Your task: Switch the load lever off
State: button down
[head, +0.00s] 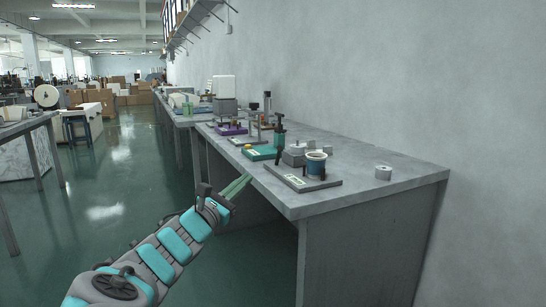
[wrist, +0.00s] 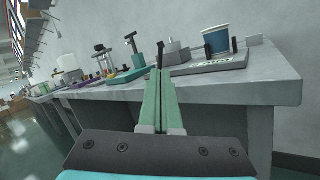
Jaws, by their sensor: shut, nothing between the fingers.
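My gripper (head: 246,179) is shut and empty, with long green fingers just off the front edge of the grey bench (head: 400,176). In the wrist view its fingertips (wrist: 160,73) point towards the bench edge and hide part of it. The nearest station is a grey plate (head: 297,182) with a label, a grey block (head: 294,157) and a blue cup (head: 317,165). A thin black lever (wrist: 160,53) stands at its left end, tilted slightly. A teal station (wrist: 126,75) beyond it carries a dark-topped lever (wrist: 131,41). The labels are too small to read, so I cannot tell which is the load lever.
A purple station (head: 231,129) and other devices stand farther along the bench. The wall rises behind the bench. The green floor at left is open, with another table (head: 30,122) at the far left.

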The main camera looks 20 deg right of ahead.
aim_at(278, 150)
jog(key=x, duration=1.4)
jog(key=shift+d+p, duration=0.1)
jog(key=shift+p, duration=0.25)
jog(key=shift+r, duration=0.15)
